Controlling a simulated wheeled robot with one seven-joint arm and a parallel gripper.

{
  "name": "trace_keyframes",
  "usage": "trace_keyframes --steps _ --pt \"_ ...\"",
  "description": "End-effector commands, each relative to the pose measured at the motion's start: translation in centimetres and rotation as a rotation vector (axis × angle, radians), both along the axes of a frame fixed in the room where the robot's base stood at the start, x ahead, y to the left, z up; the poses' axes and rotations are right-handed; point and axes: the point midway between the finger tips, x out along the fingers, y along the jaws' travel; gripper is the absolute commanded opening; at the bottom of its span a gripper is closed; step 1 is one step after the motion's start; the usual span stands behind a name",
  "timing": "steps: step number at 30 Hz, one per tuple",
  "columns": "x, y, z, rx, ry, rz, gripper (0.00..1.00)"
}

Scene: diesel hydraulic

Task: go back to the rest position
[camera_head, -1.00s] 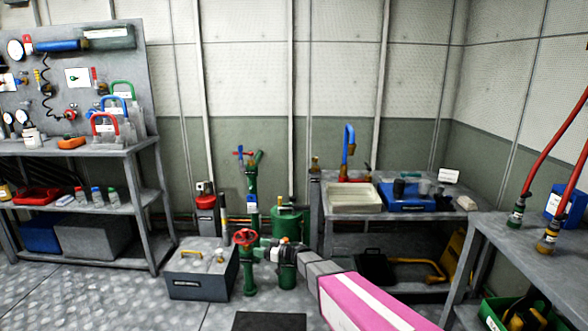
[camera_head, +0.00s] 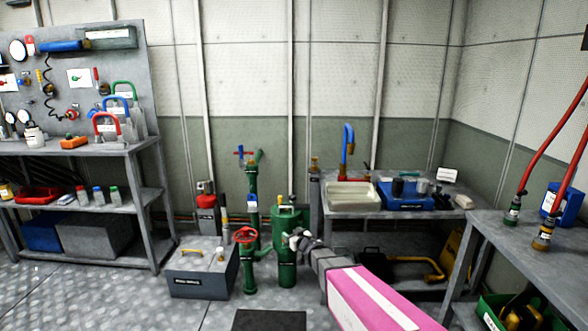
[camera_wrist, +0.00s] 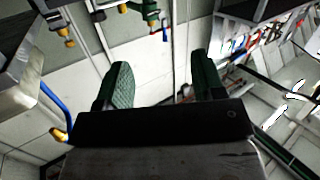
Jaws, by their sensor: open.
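My gripper (camera_head: 294,238) is at the end of my pink and grey arm, in front of the green tank (camera_head: 288,262) in the head view. In the wrist view my gripper (camera_wrist: 160,85) has its two green fingers wide apart, with nothing between them. The red handwheel valve (camera_head: 245,236) on its green pipe stands to the left, apart from the gripper. The gripper's far side is hard to make out in the head view.
A grey toolbox (camera_head: 200,280) is on the floor left of the valve. A workbench (camera_head: 345,219) with trays stands behind my arm. A shelf bench (camera_head: 95,154) is at the left, another table (camera_head: 520,240) at the right. A dark mat (camera_head: 268,321) lies in front.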

Motion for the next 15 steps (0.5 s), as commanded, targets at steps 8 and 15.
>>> trace_keyframes --steps 8,15 --pt "-3.9 -11.7 -0.4 -0.143 0.269 -0.446 0.63" --pt "-11.8 -18.4 -2.4 -0.249 0.654 -0.655 0.63"
